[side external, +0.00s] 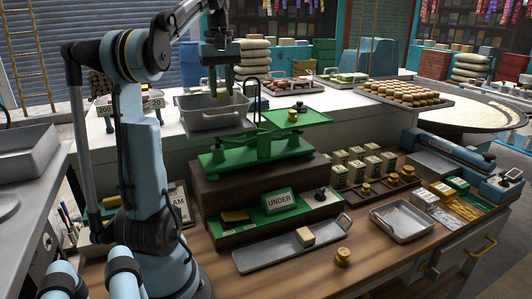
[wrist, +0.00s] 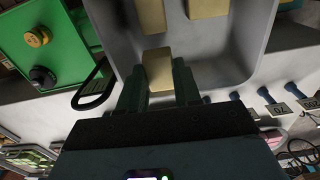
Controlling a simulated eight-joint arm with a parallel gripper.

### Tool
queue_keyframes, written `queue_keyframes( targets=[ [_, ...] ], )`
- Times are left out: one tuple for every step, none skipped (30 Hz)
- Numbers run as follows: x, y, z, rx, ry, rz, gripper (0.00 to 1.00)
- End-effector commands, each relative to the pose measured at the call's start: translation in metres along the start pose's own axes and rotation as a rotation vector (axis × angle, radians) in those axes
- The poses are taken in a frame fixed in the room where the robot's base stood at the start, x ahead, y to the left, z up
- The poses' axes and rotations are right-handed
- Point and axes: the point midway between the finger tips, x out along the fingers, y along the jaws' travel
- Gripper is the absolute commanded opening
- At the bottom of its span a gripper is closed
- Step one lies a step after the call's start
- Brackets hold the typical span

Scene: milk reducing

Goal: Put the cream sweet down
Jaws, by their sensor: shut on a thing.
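My gripper (side external: 221,88) points down over the grey scale pan (side external: 207,122) on the left side of the green balance scale (side external: 262,146). In the wrist view, my gripper's two dark fingers (wrist: 159,86) are shut on a cream sweet (wrist: 158,68), a pale block. The held sweet is over the pan (wrist: 250,45); whether it touches the pan floor is hard to tell. Two other cream blocks, one at the top middle (wrist: 152,14) and one farther right (wrist: 207,8), lie in the pan, apart from the held one.
The scale's green right plate (side external: 306,117) carries a round golden piece and a dark knobbed weight. An "UNDER" sign (side external: 279,201) stands below. A grey tray (side external: 268,254) holds one cream block (side external: 305,236).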

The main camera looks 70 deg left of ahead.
Motion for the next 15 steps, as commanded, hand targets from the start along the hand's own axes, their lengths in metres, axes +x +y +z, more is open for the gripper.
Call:
queue_keyframes(
  targets=[
    [0.004,0.000,0.000,0.000,0.000,0.000,0.04],
    [0.006,0.000,0.000,0.000,0.000,0.000,0.04],
    [0.011,0.000,0.000,0.000,0.000,0.000,0.04],
    [0.015,0.000,0.000,0.000,0.001,0.000,0.04],
    [0.019,0.000,0.000,0.000,0.001,0.000,0.04],
    [0.024,0.000,0.000,0.000,0.001,-0.001,0.04],
    [0.028,0.000,0.000,0.000,0.001,-0.001,0.04],
    [0.031,0.000,0.000,0.000,0.001,-0.001,0.04],
    [0.034,0.000,0.000,0.000,0.001,-0.001,0.04],
    [0.036,0.000,0.000,0.000,0.001,-0.001,0.04],
    [0.037,0.000,0.000,0.000,0.001,-0.001,0.04],
    [0.038,0.000,0.001,-0.001,0.001,-0.001,0.04],
    [0.039,0.000,0.001,-0.001,0.001,-0.001,0.04],
    [0.039,0.000,0.001,-0.001,0.001,-0.001,0.04],
    [0.039,0.000,0.001,-0.001,0.001,-0.001,0.04]
  ],
)
